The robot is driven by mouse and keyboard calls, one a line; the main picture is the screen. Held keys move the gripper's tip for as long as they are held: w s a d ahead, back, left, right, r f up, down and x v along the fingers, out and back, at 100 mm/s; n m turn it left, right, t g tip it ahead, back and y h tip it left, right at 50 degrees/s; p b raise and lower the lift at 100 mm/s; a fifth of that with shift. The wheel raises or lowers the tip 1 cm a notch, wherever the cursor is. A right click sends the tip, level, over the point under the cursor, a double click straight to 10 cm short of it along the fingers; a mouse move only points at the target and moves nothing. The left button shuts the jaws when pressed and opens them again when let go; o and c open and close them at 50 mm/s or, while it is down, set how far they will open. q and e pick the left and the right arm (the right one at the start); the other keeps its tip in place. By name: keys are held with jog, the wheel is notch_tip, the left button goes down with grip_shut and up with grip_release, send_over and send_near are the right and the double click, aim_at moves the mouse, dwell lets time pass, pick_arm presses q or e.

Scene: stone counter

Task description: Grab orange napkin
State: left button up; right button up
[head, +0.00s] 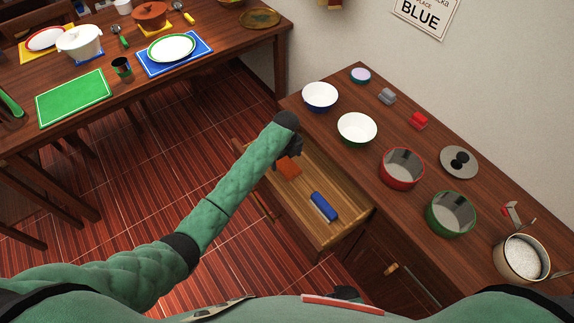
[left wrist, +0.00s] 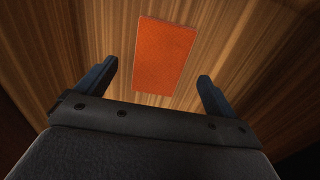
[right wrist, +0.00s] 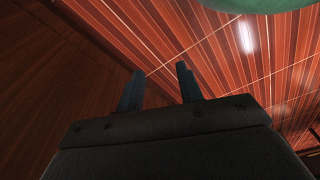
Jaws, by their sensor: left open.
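The orange napkin (head: 289,167) lies flat in the open wooden drawer (head: 335,228), near its far left end. In the left wrist view the napkin (left wrist: 165,56) is an orange rectangle on the wood, just beyond and between my fingertips. My left gripper (left wrist: 155,78) is open and empty, with a finger to each side of the napkin and apart from it. In the head view my left gripper (head: 293,153) reaches over the drawer and partly covers the napkin. My right gripper (right wrist: 158,82) is open and empty, with the striped floor beyond it.
A blue object (head: 324,206) lies in the drawer nearer to me. The counter above holds several bowls and pots, such as a red pot (head: 401,168) and a green pot (head: 451,213). A set dining table (head: 110,110) stands at the left, with open floor between.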

aim_at(287, 165)
pick_arm(q)
jog(key=shift+d+f+p, duration=0.1)
jog(key=shift+f+p, duration=0.3)
jog(key=shift+f, duration=1.15)
pick_arm(e)
jog(key=shift+s+d+f, duration=0.25)
jog(key=shift+s+f, duration=0.05)
jog(key=shift+f, duration=0.35)
jog(key=shift+s+d+f, duration=0.25)
jog(key=shift+f, duration=0.35)
pick_arm(q)
jog(key=c, duration=1)
jog(key=shift+c, duration=0.2)
pick_arm(e)
jog(key=shift+d, duration=0.1)
pick_arm(q)
jog(key=shift+r, duration=0.1)
